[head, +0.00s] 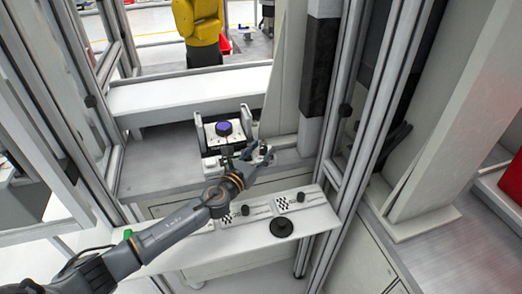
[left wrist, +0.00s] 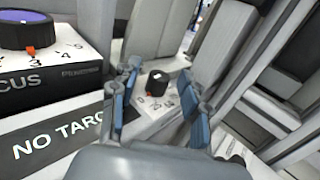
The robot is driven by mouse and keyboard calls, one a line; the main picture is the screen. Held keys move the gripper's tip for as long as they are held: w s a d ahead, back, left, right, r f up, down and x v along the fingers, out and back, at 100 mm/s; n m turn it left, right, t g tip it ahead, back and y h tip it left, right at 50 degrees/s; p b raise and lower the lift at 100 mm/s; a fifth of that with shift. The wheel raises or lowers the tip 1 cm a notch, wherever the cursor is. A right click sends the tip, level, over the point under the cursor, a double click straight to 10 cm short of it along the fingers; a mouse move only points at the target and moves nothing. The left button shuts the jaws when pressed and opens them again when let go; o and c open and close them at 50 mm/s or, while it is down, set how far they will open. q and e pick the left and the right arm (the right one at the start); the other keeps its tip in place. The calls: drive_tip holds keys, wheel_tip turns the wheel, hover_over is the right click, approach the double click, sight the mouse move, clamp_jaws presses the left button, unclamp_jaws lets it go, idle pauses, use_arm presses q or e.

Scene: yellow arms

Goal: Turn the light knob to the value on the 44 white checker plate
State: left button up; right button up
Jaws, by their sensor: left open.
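A small black knob (left wrist: 157,82) with a red mark at its lower edge sits on a white plate (left wrist: 154,118) with markings too small to read. It shows between my left fingers in the left wrist view. My left gripper (head: 258,155) is open, beside the focus box; it also shows in the left wrist view (left wrist: 159,75). I see no contact with the knob. A white shelf (head: 325,218) in front carries checker plates (head: 283,204) with black knobs (head: 301,197). Their numbers are too small to read. My right gripper is out of view.
A black and white focus box (head: 211,140) with a purple-blue knob (head: 223,128) stands just left of my gripper. Its red mark is near 3. A black disc (head: 281,227) lies on the shelf. Metal frame posts (head: 352,115) stand at the right.

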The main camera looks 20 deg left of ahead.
use_arm(q)
clamp_jaws()
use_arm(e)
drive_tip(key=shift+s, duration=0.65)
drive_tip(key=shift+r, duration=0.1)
use_arm(q)
drive_tip(key=shift+d+r+n+y+p, duration=0.1)
drive_tip(key=shift+d+n+y+p, duration=0.05)
drive_tip(key=shift+n+y+p, duration=0.55)
drive_tip(key=shift+d+r+n+y+p, duration=0.15)
drive_tip(key=shift+n+y+p, duration=0.2)
drive_tip(key=shift+y, duration=0.55)
drive_tip(key=shift+d+f+n+y+p, duration=0.15)
drive_tip(key=shift+n+y+p, duration=0.25)
drive_tip(key=shift+n+y, duration=0.6)
drive_tip(key=n+y, duration=0.1)
drive_tip(key=y, duration=0.2)
drive_tip(key=shift+d+f+n+y, duration=0.1)
drive_tip(key=shift+n+y, duration=0.2)
drive_tip(key=shift+n, duration=0.05)
drive_tip(key=shift+w+n+g+y+b, duration=0.1)
drive_tip(key=shift+n+g+y+b, duration=0.1)
drive_tip(key=shift+n+g+y, duration=0.45)
drive_tip(key=shift+n+g+y+b, duration=0.2)
drive_tip(key=shift+n+y, duration=0.15)
drive_tip(key=shift+y, duration=0.6)
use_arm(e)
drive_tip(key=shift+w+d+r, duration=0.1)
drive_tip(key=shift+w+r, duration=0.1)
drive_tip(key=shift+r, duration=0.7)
